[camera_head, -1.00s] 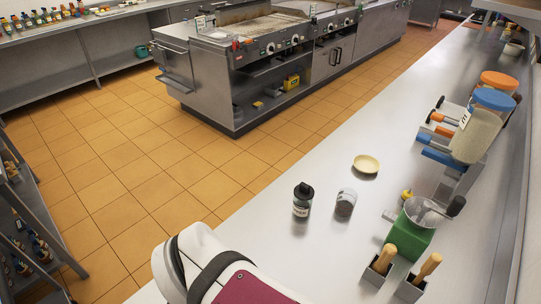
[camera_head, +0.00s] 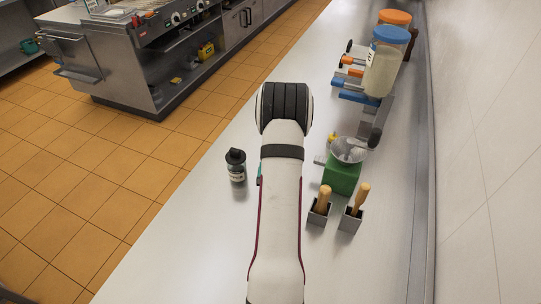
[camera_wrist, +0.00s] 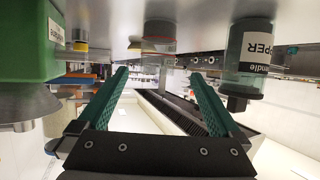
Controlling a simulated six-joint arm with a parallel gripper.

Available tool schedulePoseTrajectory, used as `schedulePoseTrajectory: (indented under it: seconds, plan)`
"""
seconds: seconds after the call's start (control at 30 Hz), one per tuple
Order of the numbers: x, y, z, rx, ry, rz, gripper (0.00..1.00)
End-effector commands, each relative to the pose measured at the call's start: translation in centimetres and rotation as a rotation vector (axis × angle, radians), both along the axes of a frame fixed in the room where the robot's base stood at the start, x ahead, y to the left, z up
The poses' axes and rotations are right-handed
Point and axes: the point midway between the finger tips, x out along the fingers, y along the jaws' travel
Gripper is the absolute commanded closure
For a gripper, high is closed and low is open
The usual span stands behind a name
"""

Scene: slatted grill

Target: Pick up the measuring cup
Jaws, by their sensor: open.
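A small clear cup with a red band (camera_wrist: 158,38), which looks like the measuring cup, stands on the counter in the wrist view. That view is upside down, with the counter along the top. My gripper (camera_wrist: 160,74) is open, with its two green fingers spread. The cup appears just beyond the fingertips, roughly centred between them, and nothing is held. I cannot tell the exact gap. In the head view my arm hides both the gripper and the cup.
A black-capped pepper bottle (camera_head: 236,168) stands left of my arm, and it shows close by in the wrist view (camera_wrist: 247,58). A green block with a metal bowl (camera_head: 342,178) and wooden-handled tools in metal holders (camera_head: 319,208) stand right. Dispensers (camera_head: 382,72) stand farther back.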

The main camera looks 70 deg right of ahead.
Motion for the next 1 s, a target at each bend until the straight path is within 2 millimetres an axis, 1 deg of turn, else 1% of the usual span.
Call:
schedulePoseTrajectory:
  seconds: [0.03,0.1,0.2,0.43,0.57,0.63,0.73,0.9,0.97,1.0]
  plan:
    - [0.6,-1.2,-0.5,-0.002,-0.001,0.002,0.0]
    - [1.2,-2.8,-1.3,-0.001,-0.001,0.001,0.0]
    - [1.9,-4.5,-2.1,0.0,0.0,0.003,0.0]
    - [2.7,-6.6,-3.1,0.0,0.002,0.005,0.0]
    - [3.1,-8.8,-4.6,0.001,0.001,0.004,0.0]
    - [3.6,-9.8,-5.0,0.0,0.0,0.004,0.0]
    - [3.9,-10.5,-5.3,0.001,0.001,0.004,0.0]
    - [3.9,-10.5,-5.3,0.002,0.001,0.004,0.0]
    - [3.9,-10.5,-5.3,0.002,0.001,0.004,0.09]
    - [3.9,-10.5,-5.3,0.002,0.001,0.004,0.16]
